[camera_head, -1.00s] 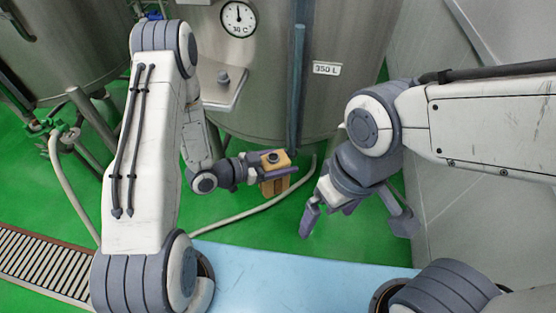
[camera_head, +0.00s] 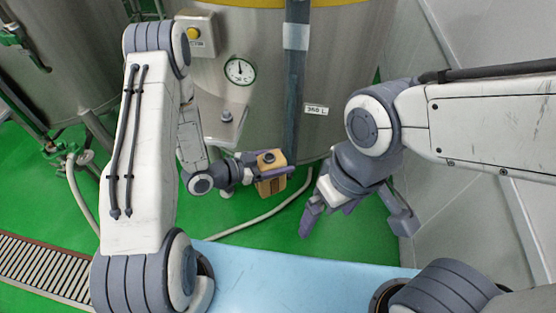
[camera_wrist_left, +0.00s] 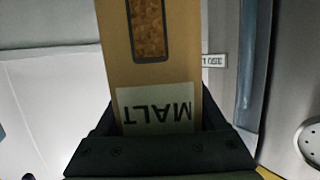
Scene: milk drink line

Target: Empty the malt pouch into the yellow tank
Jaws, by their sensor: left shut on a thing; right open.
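The malt pouch (camera_head: 271,186) is a tan, box-like pack with a dark round spot on top, upright in the head view. My left gripper (camera_head: 265,170) is shut on it and holds it in front of the steel tank. In the left wrist view the pouch (camera_wrist_left: 180,75) shows a brown window and an upside-down MALT label, between the dark fingers of my left gripper (camera_wrist_left: 160,140). The yellow tank (camera_head: 350,70) is steel with a yellow band at the top edge of the head view; its opening is out of view. My right gripper (camera_head: 356,220) is open and empty.
Another steel tank (camera_head: 75,60) stands at left. A hose (camera_head: 265,222) lies on the green floor. A grey wall is at right.

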